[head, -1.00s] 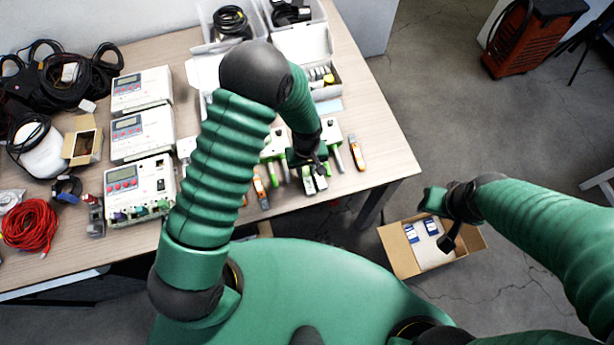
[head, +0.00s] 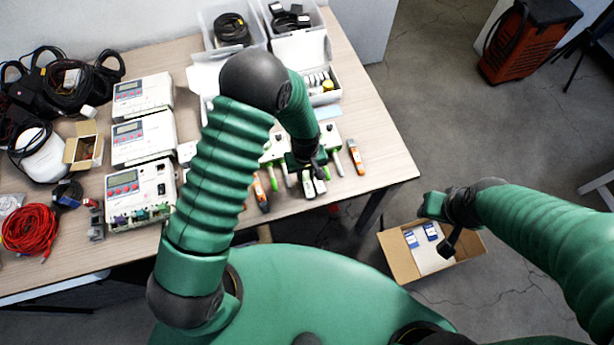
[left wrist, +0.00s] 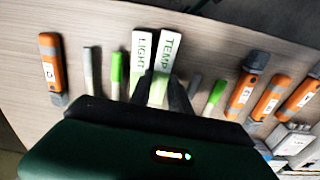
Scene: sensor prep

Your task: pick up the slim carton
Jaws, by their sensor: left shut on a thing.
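Two slim white-and-green cartons lie side by side in the left wrist view, one marked LIGHT (left wrist: 141,55) and one marked TEMP (left wrist: 167,52). My left gripper (left wrist: 160,92) is shut on the near end of the TEMP carton, with a dark finger on either side. The LIGHT carton is beside the left finger. In the head view my left gripper (head: 307,170) is low over the table's front edge, partly covering the cartons (head: 309,189). My right gripper (head: 446,222) hangs over the cardboard box; its finger gap is unclear.
Orange-and-grey tools (left wrist: 52,68) and green-and-white sticks (left wrist: 117,70) lie close on both sides. The wooden table (head: 385,150) also holds white meters (head: 143,138), cables and bins. An open cardboard box (head: 400,262) with blue-and-white packs stands on the floor.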

